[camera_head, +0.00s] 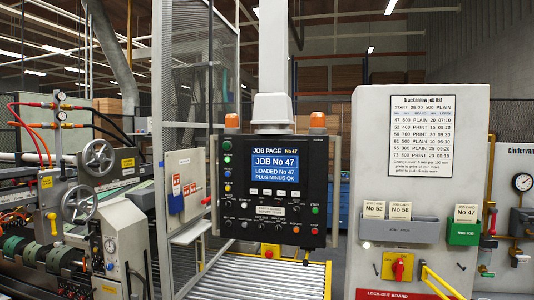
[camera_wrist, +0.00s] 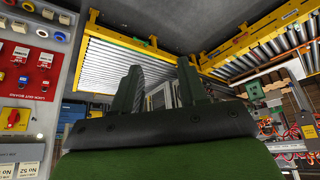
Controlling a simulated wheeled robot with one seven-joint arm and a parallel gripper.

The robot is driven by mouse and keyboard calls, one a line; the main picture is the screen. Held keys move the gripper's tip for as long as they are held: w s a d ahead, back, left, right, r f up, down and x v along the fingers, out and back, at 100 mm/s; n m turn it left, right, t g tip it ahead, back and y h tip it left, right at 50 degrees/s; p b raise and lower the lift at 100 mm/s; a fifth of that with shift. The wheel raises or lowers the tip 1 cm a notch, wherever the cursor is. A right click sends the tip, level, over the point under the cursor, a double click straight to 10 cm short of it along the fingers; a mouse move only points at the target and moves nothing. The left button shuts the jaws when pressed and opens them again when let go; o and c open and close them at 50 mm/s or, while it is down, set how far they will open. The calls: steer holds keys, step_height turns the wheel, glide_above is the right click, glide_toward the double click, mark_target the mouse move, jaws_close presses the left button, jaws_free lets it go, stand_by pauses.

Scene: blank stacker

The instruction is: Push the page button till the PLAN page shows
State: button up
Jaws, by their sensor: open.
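The black control panel (camera_head: 315,215) hangs in the middle of the head view. Its blue screen (camera_head: 276,168) reads JOB No 47, LOADED No 47, PLUS MINUS OK, under the header JOB PAGE No 47. Coloured buttons (camera_head: 227,172) run down the panel's left side, and knobs and small buttons (camera_head: 265,210) sit below the screen. Their labels are too small to read, so I cannot tell which is the page button. My gripper (camera_wrist: 160,88) shows in the wrist view with its two dark fingers apart and nothing between them. It is not in the head view.
A roller conveyor (camera_head: 262,278) lies below the panel. A grey board at right carries the job list (camera_head: 421,135), a job card holder (camera_head: 402,230) and a red lock-out switch (camera_head: 398,267). A mesh guard (camera_head: 185,100) and machinery stand at left.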

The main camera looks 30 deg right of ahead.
jaws_close()
stand_by(1.5)
